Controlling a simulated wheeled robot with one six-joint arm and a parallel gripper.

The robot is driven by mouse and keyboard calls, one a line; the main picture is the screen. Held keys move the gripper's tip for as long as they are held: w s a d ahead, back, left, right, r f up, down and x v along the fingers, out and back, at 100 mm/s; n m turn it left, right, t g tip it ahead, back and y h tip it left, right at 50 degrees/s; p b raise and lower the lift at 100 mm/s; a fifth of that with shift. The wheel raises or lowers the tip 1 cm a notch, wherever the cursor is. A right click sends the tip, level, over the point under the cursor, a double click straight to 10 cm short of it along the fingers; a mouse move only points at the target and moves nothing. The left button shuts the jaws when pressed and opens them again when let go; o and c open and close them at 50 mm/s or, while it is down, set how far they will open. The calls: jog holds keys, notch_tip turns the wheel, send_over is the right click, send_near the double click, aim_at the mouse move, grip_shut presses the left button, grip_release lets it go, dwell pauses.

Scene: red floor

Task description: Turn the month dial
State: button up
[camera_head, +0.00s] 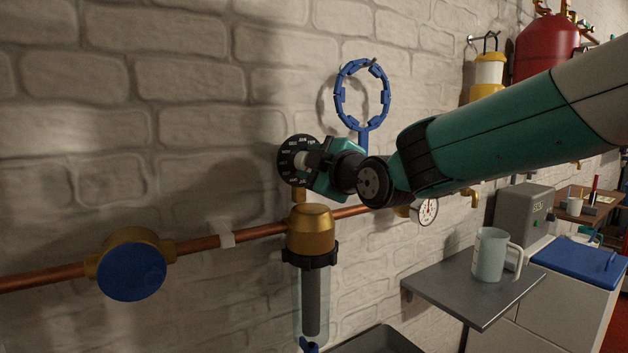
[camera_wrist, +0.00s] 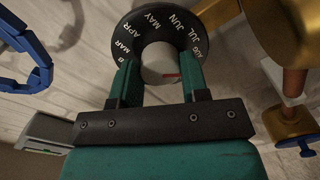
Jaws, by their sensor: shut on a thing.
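The month dial (camera_head: 286,160) is a black disc with white month letters, mounted above the brass filter head on the copper pipe. In the wrist view the dial (camera_wrist: 128,33) shows letters such as MAR, APR, MAY, JUN and JUL around a pale centre knob (camera_wrist: 160,62) with a small red mark. My gripper (camera_head: 308,161) reaches in from the right and covers the dial's right part in the head view. In the wrist view my gripper's (camera_wrist: 160,80) two fingers stand on either side of the knob, shut on it. The fingers partly hide the dial's lower rim.
A brass filter head (camera_head: 311,228) with a clear bowl hangs below the dial. A blue ring wrench (camera_head: 340,92) hangs just above my wrist. A blue-faced meter (camera_head: 132,271) sits on the copper pipe (camera_head: 195,245) at left. A metal shelf (camera_head: 440,285) holds a jug (camera_head: 488,255) at right.

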jog(key=shift+n+b, duration=0.4)
jog(key=shift+n, duration=0.2)
jog(key=o, duration=0.9)
jog(key=b+v, duration=0.2)
jog(key=v, duration=1.5)
jog(key=shift+s+d, duration=0.15)
jog(key=shift+s, duration=0.05)
